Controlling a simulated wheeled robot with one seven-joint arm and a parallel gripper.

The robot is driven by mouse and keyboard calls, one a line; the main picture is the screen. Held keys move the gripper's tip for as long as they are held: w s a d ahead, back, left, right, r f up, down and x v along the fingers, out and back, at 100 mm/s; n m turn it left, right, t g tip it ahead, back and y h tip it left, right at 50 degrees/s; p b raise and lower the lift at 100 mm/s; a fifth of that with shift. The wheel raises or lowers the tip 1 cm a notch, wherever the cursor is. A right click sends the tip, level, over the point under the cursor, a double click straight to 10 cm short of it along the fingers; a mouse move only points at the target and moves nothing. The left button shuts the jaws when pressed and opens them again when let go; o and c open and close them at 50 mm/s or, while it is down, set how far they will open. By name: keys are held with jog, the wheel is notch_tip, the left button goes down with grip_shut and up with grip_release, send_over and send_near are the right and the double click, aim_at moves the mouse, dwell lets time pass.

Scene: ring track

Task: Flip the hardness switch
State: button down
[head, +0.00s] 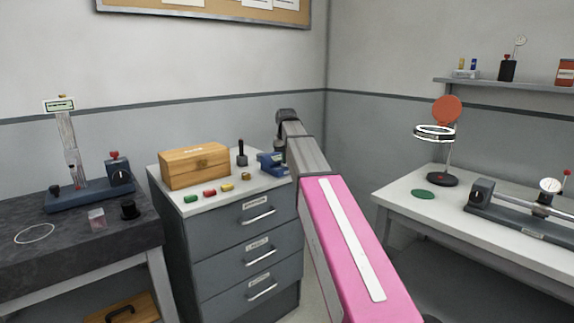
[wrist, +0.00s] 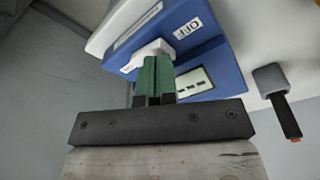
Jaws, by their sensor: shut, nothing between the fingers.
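The blue device (head: 271,163) sits on the right rear of the drawer cabinet's top in the head view, beside the end of my arm. In the wrist view the blue device (wrist: 222,62) fills the upper middle, with an "OFF" label, another label too blurred to read, and a small display with dashes. A white switch (wrist: 147,52) sticks out of its face. My gripper (wrist: 155,68) has green fingers shut together and empty. Their tips are right at the white switch and partly cover it; I cannot tell whether they touch it.
The cabinet top (head: 228,192) also holds a wooden box (head: 194,166), small coloured blocks and a dark-handled tool (head: 241,154). A dark bench (head: 75,250) stands left, a white table (head: 405,190) right. A grey piece with a dark stem (wrist: 284,110) lies right of the device.

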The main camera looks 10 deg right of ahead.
jog(key=shift+f, duration=0.3)
jog(key=shift+r, duration=3.5)
jog(key=shift+s, duration=0.1)
